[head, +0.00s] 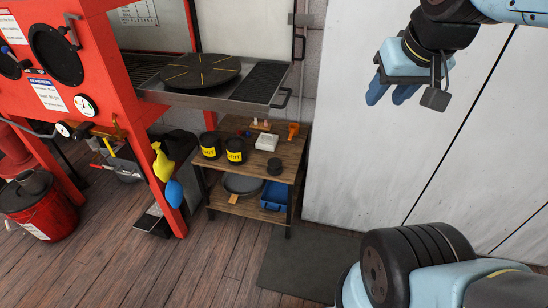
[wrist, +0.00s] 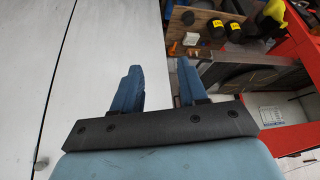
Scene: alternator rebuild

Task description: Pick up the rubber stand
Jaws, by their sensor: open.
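A small black round piece, which looks like the rubber stand (head: 274,166), sits on the wooden top of a low cart, near its front right. It also shows as a dark disc in the wrist view (wrist: 187,17), near the top. My gripper (head: 385,99) is high at the upper right in the head view, in front of the pale wall panels, well apart from the cart. Its two blue fingers are spread and empty in the wrist view (wrist: 159,70).
The wooden cart (head: 213,189) carries black cans (head: 236,151) with yellow labels, a white box (head: 267,141) and an orange tool (head: 293,130). A metal tray (head: 210,99) with a black turntable juts out behind it. A red cabinet (head: 95,70) stands left. Floor in front is open.

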